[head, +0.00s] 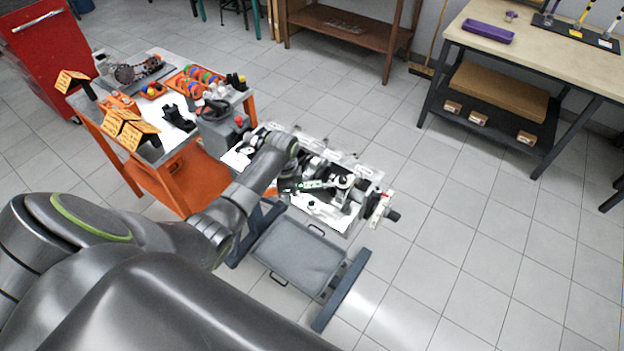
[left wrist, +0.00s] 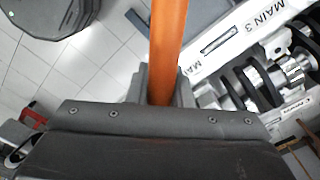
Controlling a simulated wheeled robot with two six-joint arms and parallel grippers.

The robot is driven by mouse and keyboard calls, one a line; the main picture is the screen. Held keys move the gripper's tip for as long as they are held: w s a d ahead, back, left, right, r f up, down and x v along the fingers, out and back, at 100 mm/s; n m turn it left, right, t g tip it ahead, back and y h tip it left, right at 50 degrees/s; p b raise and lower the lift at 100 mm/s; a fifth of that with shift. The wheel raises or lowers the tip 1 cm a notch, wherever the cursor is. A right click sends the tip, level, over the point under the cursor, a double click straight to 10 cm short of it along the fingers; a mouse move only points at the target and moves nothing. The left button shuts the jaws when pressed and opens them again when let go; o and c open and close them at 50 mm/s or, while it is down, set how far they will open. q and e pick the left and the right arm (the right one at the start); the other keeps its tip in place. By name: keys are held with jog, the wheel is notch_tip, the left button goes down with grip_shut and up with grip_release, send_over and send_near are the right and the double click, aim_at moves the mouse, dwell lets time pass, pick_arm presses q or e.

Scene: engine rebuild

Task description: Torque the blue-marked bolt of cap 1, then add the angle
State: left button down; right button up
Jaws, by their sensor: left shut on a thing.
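My left gripper (head: 287,186) is over the engine block (head: 375,183), at the end of the arm that comes in from the left. In the left wrist view the left gripper (left wrist: 165,92) is shut on an orange bar-like handle (left wrist: 168,40), which runs up out of the picture. The block shows a "MAIN 3" label and a crankshaft (left wrist: 262,82) in the left wrist view. The blue-marked bolt and cap 1 cannot be made out. My right gripper is not in view.
An orange cart (head: 190,178) with parts and yellow cards stands left of the engine. A grey tray (head: 298,255) sits low on the engine stand. A workbench (head: 540,50) is at the back right, and a red cabinet (head: 45,50) at the back left. The floor to the right is clear.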

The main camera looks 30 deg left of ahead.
pick_arm(q)
jog(key=shift+s+d+n, duration=0.5)
jog(key=shift+s, duration=0.05)
dwell(0.4)
jog(key=shift+a+r, duration=0.1)
jog(key=shift+r, duration=0.1)
dwell(1.3)
jog(key=shift+r, duration=1.2)
dwell(3.2)
jog(key=shift+r, duration=1.4)
